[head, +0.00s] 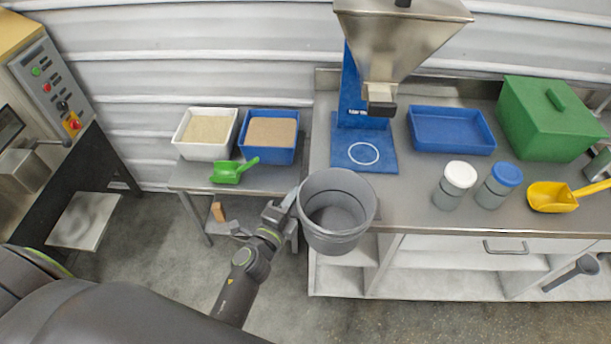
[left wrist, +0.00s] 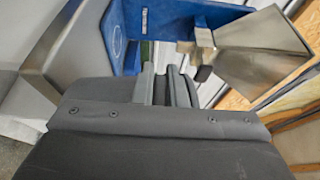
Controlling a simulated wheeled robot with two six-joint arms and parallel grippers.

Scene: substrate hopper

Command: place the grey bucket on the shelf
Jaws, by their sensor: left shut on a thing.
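The grey bucket (head: 333,238) is upright and looks empty, in front of the bench's left front edge in the head view. My left gripper (head: 284,207) is shut on the left side of its rim. In the left wrist view, the fingers of this gripper (left wrist: 167,86) show close together, and I cannot make out the bucket clearly there. White shelf boards (head: 440,284) lie under the steel bench, with an open bay (head: 345,275) at the left, partly hidden by the bucket. My right gripper is not in view.
The steel hopper (head: 398,40) stands over a blue base plate (head: 350,160). A blue tray (head: 450,131), green box (head: 550,120), two jars and a yellow scoop (head: 553,197) sit on the bench (head: 420,210). A side table (head: 190,178) holds two bins and a green scoop (head: 228,172).

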